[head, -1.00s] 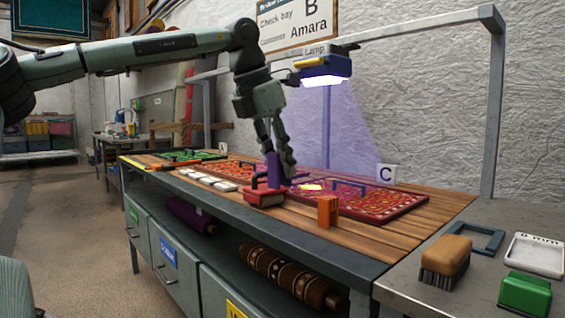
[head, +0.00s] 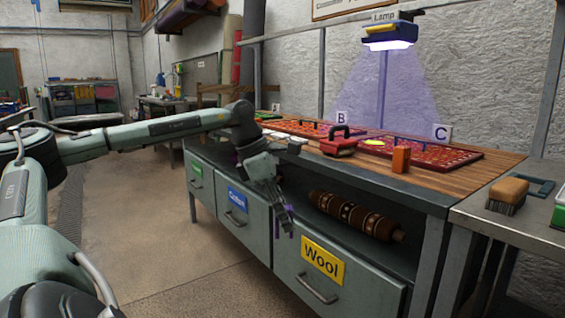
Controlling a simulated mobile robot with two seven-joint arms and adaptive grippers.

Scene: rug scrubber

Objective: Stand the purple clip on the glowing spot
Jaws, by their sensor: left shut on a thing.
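My left gripper (head: 285,222) points down in front of the bench drawers, below the bench top. It is shut on the purple clip (head: 291,233), of which only small purple parts show around the fingers. The clip's tilt is hard to tell. The glowing spot (head: 374,142) is a yellow patch on the bench top, under the lamp's purple light, up and to the right of the gripper. The clip is well apart from it. My right gripper is out of view.
A red box with a dark handle (head: 339,146) and an orange block (head: 401,159) stand in front of the spot. The lamp (head: 388,36) hangs above. The wool drawer (head: 335,276) and the bench's front edge are near the gripper. A brush (head: 507,195) lies right.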

